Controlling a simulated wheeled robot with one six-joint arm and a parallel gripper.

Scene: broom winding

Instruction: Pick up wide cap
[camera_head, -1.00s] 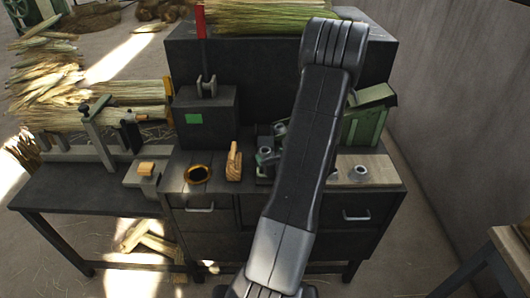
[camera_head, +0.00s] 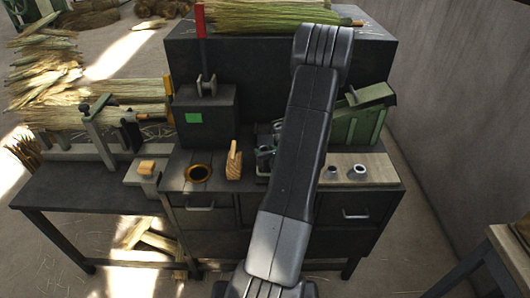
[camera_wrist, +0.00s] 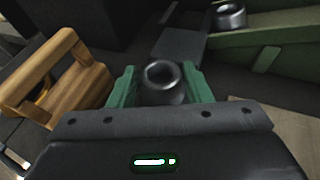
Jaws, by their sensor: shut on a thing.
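My gripper (camera_wrist: 160,88) has its green fingers shut on a grey, hollow, ring-like metal cap (camera_wrist: 162,76), whose round opening faces up in the wrist view. In the head view my arm covers most of the gripper (camera_head: 265,155), with only a bit of green finger showing left of the arm. Another grey metal cap (camera_wrist: 231,14) sits at the top right of the wrist view. Two small metal caps, a left one (camera_head: 332,170) and a right one (camera_head: 360,171), stand on the pale wooden board. I cannot tell by width which is which.
A wooden block with a handle (camera_head: 234,164) stands just left of the gripper, also near it in the wrist view (camera_wrist: 75,80). A brown-rimmed round hole (camera_head: 197,173) lies further left. A green slanted bin (camera_head: 362,112) stands behind the wooden board (camera_head: 384,168).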

